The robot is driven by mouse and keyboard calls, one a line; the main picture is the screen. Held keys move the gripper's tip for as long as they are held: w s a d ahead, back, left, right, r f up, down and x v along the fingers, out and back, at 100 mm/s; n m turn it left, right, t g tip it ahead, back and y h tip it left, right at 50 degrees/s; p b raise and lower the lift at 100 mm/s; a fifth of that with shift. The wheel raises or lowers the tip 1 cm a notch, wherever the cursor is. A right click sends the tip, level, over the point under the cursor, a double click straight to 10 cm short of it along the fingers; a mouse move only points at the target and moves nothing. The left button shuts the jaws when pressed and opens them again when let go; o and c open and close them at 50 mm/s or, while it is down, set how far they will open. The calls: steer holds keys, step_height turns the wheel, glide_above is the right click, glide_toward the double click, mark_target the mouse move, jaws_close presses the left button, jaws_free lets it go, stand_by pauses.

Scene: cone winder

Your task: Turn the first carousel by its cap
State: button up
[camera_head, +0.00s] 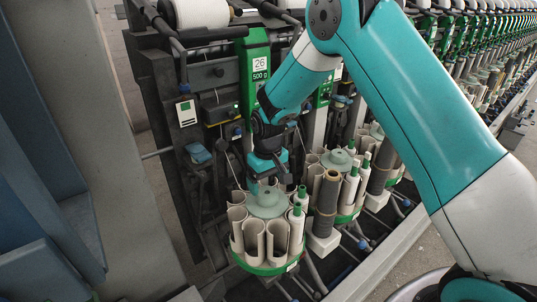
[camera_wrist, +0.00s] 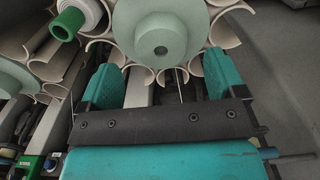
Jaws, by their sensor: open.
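The first carousel stands at the front of the winder, a ring of pale open tubes on a green base (camera_head: 262,268). Its round pale-green cap (camera_head: 267,203) sits at the top centre. In the wrist view the cap (camera_wrist: 160,25) is a disc with a raised hub and a central hole. My gripper (camera_head: 265,178) is above the cap, pointing down. In the wrist view my gripper (camera_wrist: 160,85) is open, with its two teal fingers apart on either side below the hub. Nothing is between the fingers. I cannot tell whether the fingers touch the cap.
A second carousel with a similar cap (camera_head: 338,160) stands just behind to the right. A dark bobbin (camera_head: 326,200) rises beside the first carousel. The green unit marked 26 (camera_head: 258,75) is behind my gripper. More winding units run to the upper right.

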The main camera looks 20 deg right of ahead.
step_height(320, 180, up, 12)
steer(key=b, duration=0.1)
steer(key=shift+f, duration=0.25)
steer(key=s+a+r+n+y, duration=0.1)
steer(key=s+a+r, duration=0.1)
steer(key=s, duration=0.8)
steer(key=s+a+r+n+y, duration=0.1)
steer(key=s+a+r+n, duration=0.1)
steer(key=s, duration=0.8)
steer(key=s+a+r+n+y, duration=0.1)
steer(key=s+a+r+y, duration=0.1)
steer(key=s, duration=0.8)
step_height(320, 180, up, 2)
steer(key=shift+s+a+r+n, duration=0.2)
steer(key=shift+a+n, duration=0.1)
steer(key=shift+a, duration=0.4)
